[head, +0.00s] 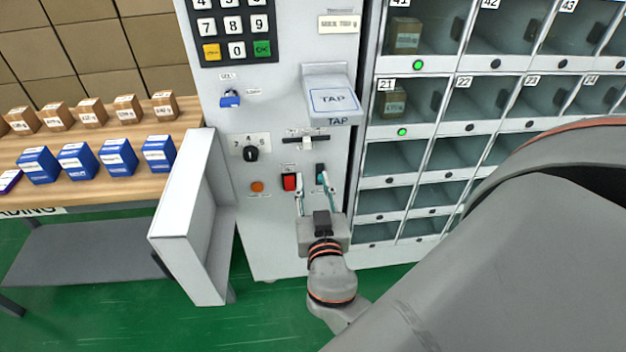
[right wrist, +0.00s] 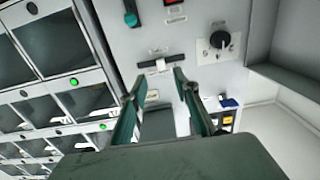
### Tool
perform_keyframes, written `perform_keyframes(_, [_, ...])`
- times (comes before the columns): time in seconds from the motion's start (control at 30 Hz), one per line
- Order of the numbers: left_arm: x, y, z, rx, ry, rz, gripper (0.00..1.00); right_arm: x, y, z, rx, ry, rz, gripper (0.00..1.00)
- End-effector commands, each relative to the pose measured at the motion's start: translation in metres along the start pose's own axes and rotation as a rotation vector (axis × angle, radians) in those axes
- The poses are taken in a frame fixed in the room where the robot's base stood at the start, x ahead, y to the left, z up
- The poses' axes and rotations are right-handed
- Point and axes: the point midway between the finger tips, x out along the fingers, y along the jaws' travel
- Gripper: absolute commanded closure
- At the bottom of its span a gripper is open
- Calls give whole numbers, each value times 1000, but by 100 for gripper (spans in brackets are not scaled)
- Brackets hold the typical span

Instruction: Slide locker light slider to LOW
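The light slider (head: 306,142) is a horizontal dark slot with a white knob on the grey panel, below the TAP reader. The knob looks near the middle of the slot; the small labels are too blurred to read. The slider also shows in the right wrist view (right wrist: 160,64), just beyond the fingertips. My right gripper (head: 311,176) is open and empty in front of the panel. Its fingertips (right wrist: 159,80) are spread with the knob roughly between them in the wrist view; I cannot tell whether they touch the panel. My left gripper is not in view.
A red switch (head: 289,182) and a teal switch (head: 320,175) sit close to the right fingers. A rotary dial (head: 250,153) and orange button (head: 257,186) are to the left. The TAP reader (head: 332,98) juts out above. Lockers (head: 395,155) stand right.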

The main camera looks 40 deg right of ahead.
Motion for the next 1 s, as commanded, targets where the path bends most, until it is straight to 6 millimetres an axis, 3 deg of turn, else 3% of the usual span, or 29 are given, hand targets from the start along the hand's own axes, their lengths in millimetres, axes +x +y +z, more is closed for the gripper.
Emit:
perform_keyframes(0.33, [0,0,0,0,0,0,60,0,0,1,-1,-1,-1,69])
perform_keyframes(0.47, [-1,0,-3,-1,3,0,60,-3,-5,14,-23,-38,-33,69])
perform_keyframes(0.67, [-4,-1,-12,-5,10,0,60,-31,-28,82,-140,-213,-217,69])
perform_keyframes(0.8, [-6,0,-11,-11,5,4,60,-69,-44,137,-229,-339,-392,69])
perform_keyframes(1.0, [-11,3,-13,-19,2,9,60,-134,-52,196,-320,-467,-630,69])
